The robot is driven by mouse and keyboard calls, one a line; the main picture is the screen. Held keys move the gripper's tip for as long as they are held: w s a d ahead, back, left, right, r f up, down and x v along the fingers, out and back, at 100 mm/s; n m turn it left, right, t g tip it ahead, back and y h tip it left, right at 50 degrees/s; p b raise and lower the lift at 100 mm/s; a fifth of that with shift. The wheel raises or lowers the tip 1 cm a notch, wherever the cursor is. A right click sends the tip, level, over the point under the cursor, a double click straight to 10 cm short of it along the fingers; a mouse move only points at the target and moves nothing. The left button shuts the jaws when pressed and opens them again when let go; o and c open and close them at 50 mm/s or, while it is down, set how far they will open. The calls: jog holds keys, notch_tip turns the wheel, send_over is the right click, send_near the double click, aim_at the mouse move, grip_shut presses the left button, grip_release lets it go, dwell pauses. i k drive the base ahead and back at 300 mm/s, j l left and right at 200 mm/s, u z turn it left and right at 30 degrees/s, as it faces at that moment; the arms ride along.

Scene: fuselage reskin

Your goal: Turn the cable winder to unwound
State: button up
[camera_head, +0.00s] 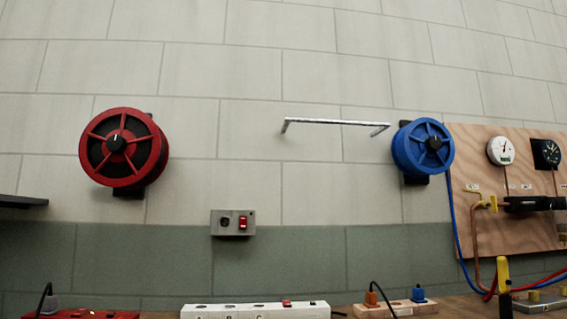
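Two wall-mounted reels look like cable winders, and no label shows which one the task means. A small white mark on that knob points about straight up. The blue reel (405,152) is on the right, also spoked, with a black centre knob (434,143) whose light mark is too small to read surely. No cable clearly shows on the red reel. My gripper is not in view.
A metal bar (335,122) juts from the wall between the reels. Below is a grey switch box (233,223). Power strips (255,311) line the bottom edge. A wooden board (490,225) with gauges and hoses stands right. A dark shelf (22,201) is at left.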

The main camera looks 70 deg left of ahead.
aim_at(116, 144)
jog(key=u, duration=3.25)
jog(key=i+j+z, duration=0.1)
jog(key=j+z, duration=0.15)
jog(key=j, duration=0.35)
